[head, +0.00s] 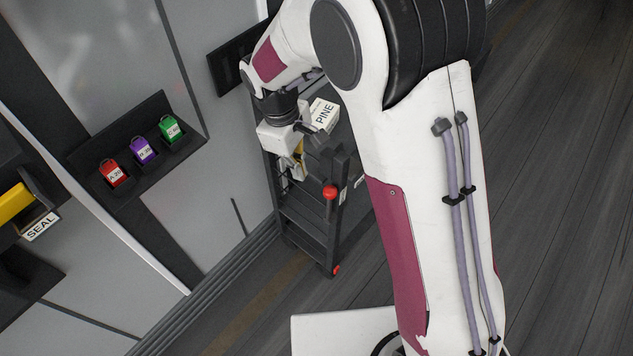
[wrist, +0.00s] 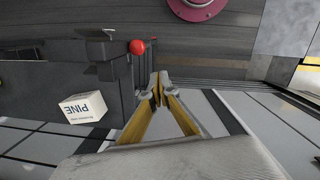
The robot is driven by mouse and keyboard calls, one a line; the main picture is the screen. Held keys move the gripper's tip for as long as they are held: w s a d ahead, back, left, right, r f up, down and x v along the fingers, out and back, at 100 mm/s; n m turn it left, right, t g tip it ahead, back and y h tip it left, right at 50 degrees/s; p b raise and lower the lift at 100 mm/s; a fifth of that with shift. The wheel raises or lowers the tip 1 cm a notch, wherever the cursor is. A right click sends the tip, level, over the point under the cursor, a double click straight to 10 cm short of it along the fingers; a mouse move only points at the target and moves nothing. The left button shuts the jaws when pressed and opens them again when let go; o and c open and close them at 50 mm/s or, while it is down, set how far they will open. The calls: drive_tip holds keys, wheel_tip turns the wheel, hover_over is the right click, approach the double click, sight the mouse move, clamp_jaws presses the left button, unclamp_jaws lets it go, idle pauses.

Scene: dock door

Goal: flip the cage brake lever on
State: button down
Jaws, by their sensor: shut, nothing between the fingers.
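The cage (head: 300,222) is a dark rack beside the wall in the head view. A lever with a red ball knob (head: 330,192) is on its near upright; I take this for the brake lever. In the wrist view the red knob (wrist: 137,47) is up and left of my fingertips, with a gap in the picture between them. My gripper (head: 298,170) is at the cage's upper part, left of the knob in the head view. In the wrist view my gripper (wrist: 158,90) has its yellow-sided fingers meeting at the tips, empty. The lever's exact setting is unclear.
A white PINE box (head: 323,115) sits on the cage and also shows in the wrist view (wrist: 85,108). A wall holder (head: 128,160) carries red, purple and green padlock-like tags. A SEAL-labelled bin (head: 40,226) is far left. Open floor (head: 570,200) lies right.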

drive_tip(key=w, duration=0.1)
drive_tip(key=w+n, duration=0.1)
drive_tip(key=w+a+n, duration=0.1)
drive_tip(key=shift+r+t, duration=0.4)
drive_tip(key=d+f, duration=0.5)
drive_tip(key=f, duration=0.5)
drive_tip(key=shift+s+f, duration=0.25)
drive_tip(key=shift+s, duration=0.2)
idle(0.3)
